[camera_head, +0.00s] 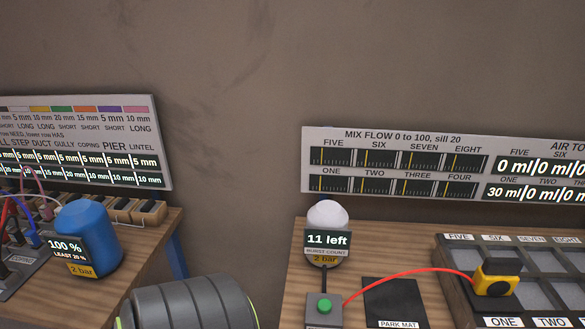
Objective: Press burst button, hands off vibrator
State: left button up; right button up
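The green burst button (324,306) sits on a small grey box (322,322) at the front left of the right-hand table. Behind it a white-topped vessel (327,215) carries a sign (328,241) reading "11 left", burst count, and a "2 bar" label. The yellow and black vibrator (496,281) rests at the compartment tray, and a red hose (410,273) curves from it to the button box. Nothing is seen touching the button or the vibrator. Neither of my grippers is in view.
A black park mat (394,304) lies bare between button box and dark tray (456,285). A mix flow panel (395,160) stands behind. On the left table are a blue tank (90,225) reading 100 % and several connectors. A gap separates the tables.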

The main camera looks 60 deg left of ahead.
aim_at(324, 305)
jog(key=u, duration=1.65)
